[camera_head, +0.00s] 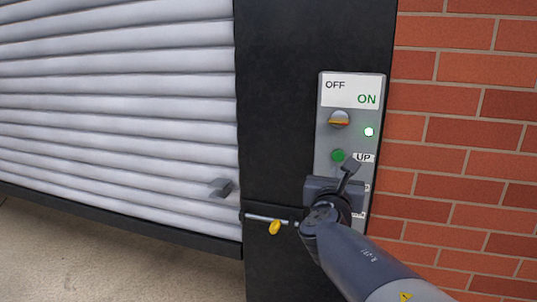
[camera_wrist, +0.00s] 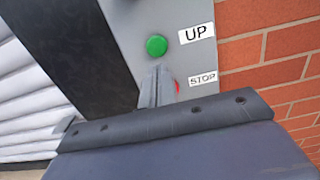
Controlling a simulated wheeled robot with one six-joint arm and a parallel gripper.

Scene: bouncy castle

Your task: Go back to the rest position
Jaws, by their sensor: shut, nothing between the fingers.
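My gripper (camera_head: 350,165) is in front of the grey control panel (camera_head: 353,88), its fingers pointing at the panel near the UP label. In the wrist view its closed fingers (camera_wrist: 157,86) are together with nothing between them. They are just below the green UP button (camera_wrist: 156,46) and partly cover a red button (camera_wrist: 177,86) beside the STOP label (camera_wrist: 203,78). I cannot tell whether the fingertips touch the panel. The panel also has a knob (camera_head: 339,119) and a lit green lamp (camera_head: 369,131). My arm hides its lower part.
A grey slatted shutter (camera_head: 115,100) fills the left, its dark bottom edge a little above the floor (camera_head: 90,260). A metal bolt (camera_head: 268,218) with a yellow piece (camera_head: 275,228) crosses the black post (camera_head: 280,120), close to my wrist. A brick wall (camera_head: 460,150) stands at right.

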